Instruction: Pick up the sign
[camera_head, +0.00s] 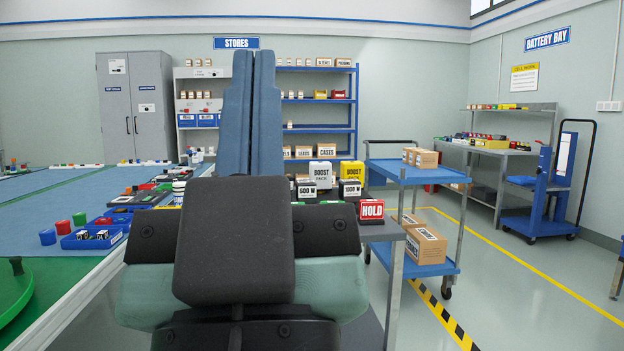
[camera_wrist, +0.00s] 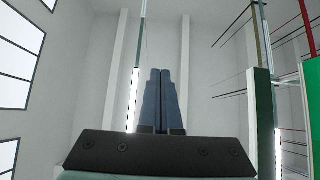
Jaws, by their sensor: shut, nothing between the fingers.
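A small red sign (camera_head: 371,210) with the word HOLD stands upright near the right end of a grey bench, just to the right of my gripper in the head view. My gripper (camera_head: 253,56) points upward in front of the camera, its two blue fingers shut together and empty. It is well apart from the sign and hides part of the bench. In the wrist view my gripper (camera_wrist: 163,72) is also shut, with only walls and ceiling beyond; the sign does not show there.
A blue cart (camera_head: 400,174) with cartons is to the right. A blue-topped table (camera_head: 60,205) with small parts is on the left.

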